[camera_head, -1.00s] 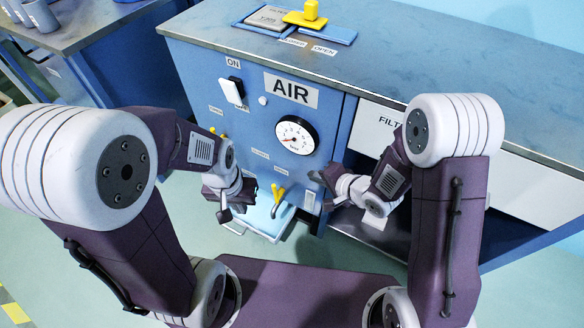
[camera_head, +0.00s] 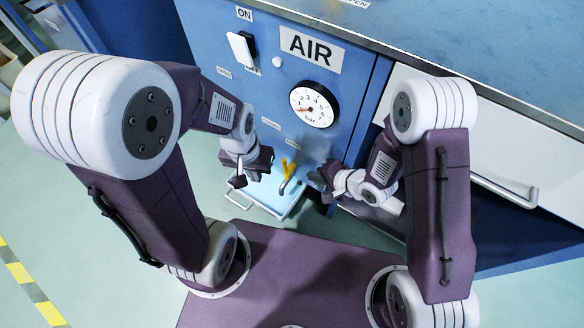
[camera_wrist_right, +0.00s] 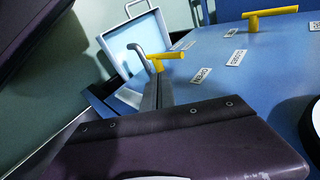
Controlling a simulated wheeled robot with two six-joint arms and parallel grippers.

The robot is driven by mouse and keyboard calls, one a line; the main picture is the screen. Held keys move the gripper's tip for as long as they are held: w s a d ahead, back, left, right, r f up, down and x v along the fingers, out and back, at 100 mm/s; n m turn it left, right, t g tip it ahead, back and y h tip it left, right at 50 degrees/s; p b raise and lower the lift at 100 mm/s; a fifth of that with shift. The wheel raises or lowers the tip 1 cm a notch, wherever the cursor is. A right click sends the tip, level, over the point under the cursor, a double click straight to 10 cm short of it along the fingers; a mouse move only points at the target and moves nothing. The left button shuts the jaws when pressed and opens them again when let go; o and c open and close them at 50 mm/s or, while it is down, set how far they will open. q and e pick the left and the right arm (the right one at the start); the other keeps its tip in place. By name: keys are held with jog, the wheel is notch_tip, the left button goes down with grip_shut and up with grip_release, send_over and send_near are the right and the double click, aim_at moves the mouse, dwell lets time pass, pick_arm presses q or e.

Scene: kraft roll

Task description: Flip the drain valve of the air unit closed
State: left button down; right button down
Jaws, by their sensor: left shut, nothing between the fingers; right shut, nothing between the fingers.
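The drain valve's yellow handle (camera_head: 289,167) sits low on the front of the blue air unit (camera_head: 345,90), above a pale tray. In the right wrist view the yellow handle (camera_wrist_right: 167,55) is beside a bent grey spout (camera_wrist_right: 138,52), with a label reading OPEN (camera_wrist_right: 203,76) nearby. My right gripper (camera_head: 316,180) is shut and empty, just right of the handle; its fingers (camera_wrist_right: 152,92) point toward it, and I cannot tell whether they touch. My left gripper (camera_head: 240,180) is shut and empty, left of the handle and apart from it.
A tray (camera_head: 270,195) juts out under the valve. A second yellow handle (camera_wrist_right: 270,17) shows in the right wrist view. The panel has a white switch (camera_head: 241,47) and a gauge (camera_head: 314,105). A drawer handle (camera_head: 505,192) sticks out at right.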

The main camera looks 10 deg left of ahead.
aim_at(286, 166)
jog(key=b+x, duration=0.2)
jog(key=x, duration=0.1)
jog(key=a+r+b+x, duration=0.1)
jog(key=b+x, duration=0.1)
jog(key=x, duration=0.2)
jog(key=w+b+x, duration=0.1)
jog(key=x, duration=0.3)
jog(key=shift+a+r+b, duration=0.35)
jog(key=shift+b, duration=0.05)
jog(key=shift+r, duration=0.1)
